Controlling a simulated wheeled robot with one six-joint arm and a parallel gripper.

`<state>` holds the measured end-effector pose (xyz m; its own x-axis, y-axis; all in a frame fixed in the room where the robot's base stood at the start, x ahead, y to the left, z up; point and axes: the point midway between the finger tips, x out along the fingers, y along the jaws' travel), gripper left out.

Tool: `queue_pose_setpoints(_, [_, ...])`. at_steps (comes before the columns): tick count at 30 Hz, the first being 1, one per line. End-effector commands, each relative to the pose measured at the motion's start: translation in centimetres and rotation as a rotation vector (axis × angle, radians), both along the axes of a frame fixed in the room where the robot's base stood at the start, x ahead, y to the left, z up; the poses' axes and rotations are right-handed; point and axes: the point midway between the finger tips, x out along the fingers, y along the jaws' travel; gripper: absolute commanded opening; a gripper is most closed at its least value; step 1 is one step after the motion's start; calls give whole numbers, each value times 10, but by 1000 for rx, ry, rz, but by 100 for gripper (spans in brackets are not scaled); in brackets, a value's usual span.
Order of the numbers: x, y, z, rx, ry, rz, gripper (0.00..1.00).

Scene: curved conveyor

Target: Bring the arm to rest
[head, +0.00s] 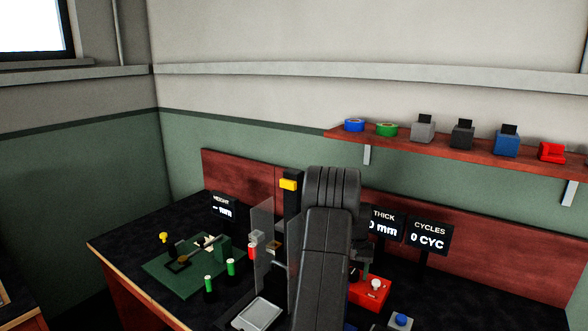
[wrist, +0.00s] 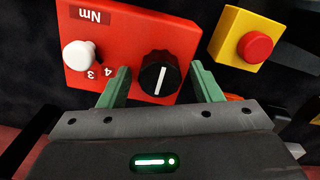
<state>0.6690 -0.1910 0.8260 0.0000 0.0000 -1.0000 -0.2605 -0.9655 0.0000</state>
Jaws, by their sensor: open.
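In the wrist view my gripper (wrist: 165,88) shows two green fingers spread apart, with nothing held between them. A black knob (wrist: 159,74) with a white line, on a red box (wrist: 130,25), appears between the fingertips; I cannot tell whether they touch it. The red box also has a white knob (wrist: 82,56) and the printed marks "Nm", "4" and "3". Part of the red box (head: 368,292) shows to the right of the arm.
A yellow box with a red button (wrist: 257,46) stands right of the red box in the wrist view. A green board (head: 165,265), a clear panel (head: 262,240) and a grey tray (head: 257,314) are left of my arm. Display screens (head: 428,236) stand behind. A shelf (head: 460,155) hangs above.

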Motion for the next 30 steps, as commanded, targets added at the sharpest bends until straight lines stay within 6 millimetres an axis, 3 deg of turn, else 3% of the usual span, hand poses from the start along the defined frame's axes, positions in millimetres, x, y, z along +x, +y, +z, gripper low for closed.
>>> queue_pose_setpoints(30, [0,0,0,0,0,-811,59])
